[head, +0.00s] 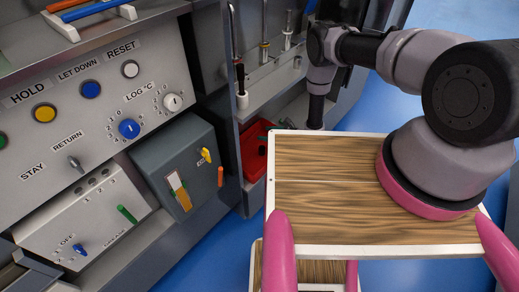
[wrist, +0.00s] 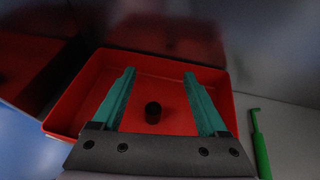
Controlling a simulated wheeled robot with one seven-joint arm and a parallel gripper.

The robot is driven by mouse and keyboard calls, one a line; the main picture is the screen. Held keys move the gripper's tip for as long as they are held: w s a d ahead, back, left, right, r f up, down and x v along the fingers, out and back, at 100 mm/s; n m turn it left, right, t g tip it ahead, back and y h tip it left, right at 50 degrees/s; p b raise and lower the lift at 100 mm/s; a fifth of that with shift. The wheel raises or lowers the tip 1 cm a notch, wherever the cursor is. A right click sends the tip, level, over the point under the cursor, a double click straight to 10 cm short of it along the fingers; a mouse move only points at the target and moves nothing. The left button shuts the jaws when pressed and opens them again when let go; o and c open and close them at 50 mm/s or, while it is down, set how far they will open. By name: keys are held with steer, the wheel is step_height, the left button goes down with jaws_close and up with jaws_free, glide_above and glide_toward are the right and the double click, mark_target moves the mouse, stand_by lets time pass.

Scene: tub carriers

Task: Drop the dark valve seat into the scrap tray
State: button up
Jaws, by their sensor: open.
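The dark valve seat (wrist: 153,112) is a small, short, dark cylinder. In the wrist view it appears to rest on the floor of the red scrap tray (wrist: 70,100), apart from the tray walls. My gripper (wrist: 159,73) is open, with its two teal fingers reaching over the tray. The valve seat shows between the fingers, and neither finger visibly touches it. In the head view the red tray (head: 254,150) stands low behind the panels and is partly hidden. The valve seat and fingertips cannot be made out there.
A green hooked rod (wrist: 260,145) lies right of the tray in the wrist view. In the head view, a control panel (head: 100,130) and a grey box (head: 180,165) with levers stand left. A shelf (head: 275,75) with upright rods is behind. Blue floor (head: 375,110) is open.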

steer(key=shift+d, duration=0.1)
steer(key=v, duration=1)
steer(key=shift+s+d, duration=0.2)
steer(key=shift+d+r, duration=0.1)
